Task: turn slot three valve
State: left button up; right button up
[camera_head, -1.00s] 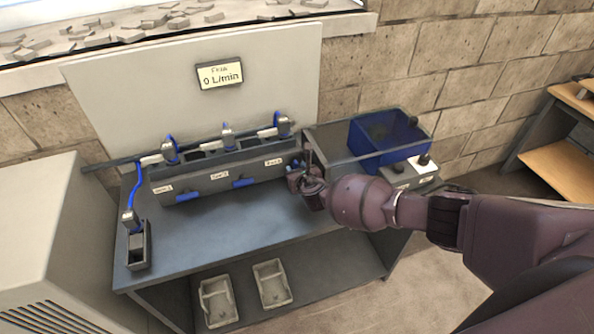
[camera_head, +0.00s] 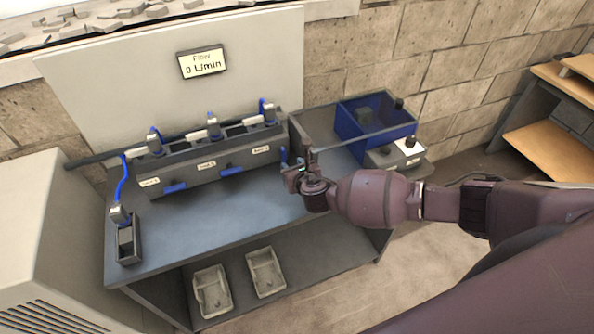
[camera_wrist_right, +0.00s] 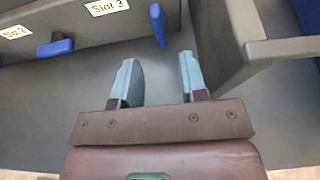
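The slot three valve handle (camera_head: 284,156) is blue and points up and down in the head view, just beyond my right gripper. In the right wrist view this handle (camera_wrist_right: 157,26) hangs upright beside the "Slot 3" label (camera_wrist_right: 108,6), ahead of the fingertips and apparently clear of them. My right gripper (camera_head: 291,176) is open and empty; in the right wrist view its two pale blue fingers (camera_wrist_right: 157,70) stand apart. The slot two handle (camera_head: 231,171) and slot one handle (camera_head: 175,187) lie sideways. My left gripper is not in view.
The flow display (camera_head: 201,62) reads 0 L/min. A grey side wall (camera_wrist_right: 225,50) stands close to the right finger. A blue bin (camera_head: 360,135) and a box with dark knobs (camera_head: 396,156) stand at right. The bench top (camera_head: 215,218) is largely clear. Two trays (camera_head: 212,292) sit below.

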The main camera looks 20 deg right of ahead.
jog(key=shift+v, duration=1.4)
